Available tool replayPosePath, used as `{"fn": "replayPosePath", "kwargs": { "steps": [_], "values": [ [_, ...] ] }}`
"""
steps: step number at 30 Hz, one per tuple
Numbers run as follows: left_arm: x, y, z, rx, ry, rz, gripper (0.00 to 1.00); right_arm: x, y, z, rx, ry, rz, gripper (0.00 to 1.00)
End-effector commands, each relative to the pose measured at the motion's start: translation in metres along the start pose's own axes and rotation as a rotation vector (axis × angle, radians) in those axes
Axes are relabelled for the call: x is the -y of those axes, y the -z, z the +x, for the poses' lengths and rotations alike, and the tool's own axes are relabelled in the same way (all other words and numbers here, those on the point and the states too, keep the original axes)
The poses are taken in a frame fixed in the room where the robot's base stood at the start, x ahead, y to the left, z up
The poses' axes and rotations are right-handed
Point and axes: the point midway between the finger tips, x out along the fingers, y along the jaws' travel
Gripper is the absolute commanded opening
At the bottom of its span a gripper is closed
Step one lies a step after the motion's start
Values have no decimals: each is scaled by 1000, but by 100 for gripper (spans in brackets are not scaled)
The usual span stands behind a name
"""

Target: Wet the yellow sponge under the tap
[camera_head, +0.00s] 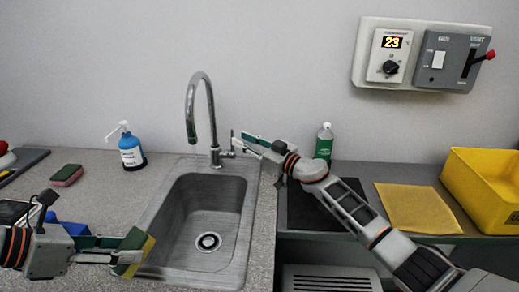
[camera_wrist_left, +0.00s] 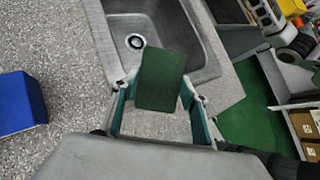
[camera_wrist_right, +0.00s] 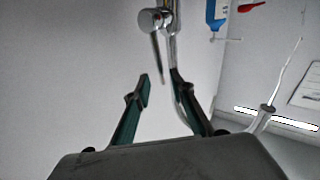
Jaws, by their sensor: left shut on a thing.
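The yellow sponge (camera_head: 149,246) has a dark green side, which faces the camera in the left wrist view (camera_wrist_left: 160,80). My left gripper (camera_head: 122,255) is shut on it at the left rim of the steel sink (camera_head: 250,192), left of the drain. My right gripper (camera_head: 243,143) is open at the tap's side lever (camera_head: 232,139). In the right wrist view the thin lever (camera_wrist_right: 157,62) hangs near the gap between its fingertips (camera_wrist_right: 160,82); I cannot tell contact.
A blue-labelled pump bottle (camera_head: 132,152) and a pink-green sponge (camera_head: 67,174) stand left of the sink. A blue block (camera_wrist_left: 18,103) lies by my left gripper. A green bottle (camera_head: 324,142), yellow cloth (camera_head: 415,208) and yellow bin (camera_head: 490,185) are at right.

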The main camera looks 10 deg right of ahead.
Motion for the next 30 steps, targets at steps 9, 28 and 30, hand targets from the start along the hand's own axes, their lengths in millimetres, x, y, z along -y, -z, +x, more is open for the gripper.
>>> {"fn": "replayPosePath", "kwargs": {
  "steps": [9,28,30],
  "values": [
    [0,0,0,0,0,0,27,0,-1,-52,2,1,-1,24],
    [0,0,0,0,0,0,27,2,0,-69,0,2,1,24],
    [0,0,0,0,0,0,27,2,0,-69,0,2,1,24]
  ]
}}
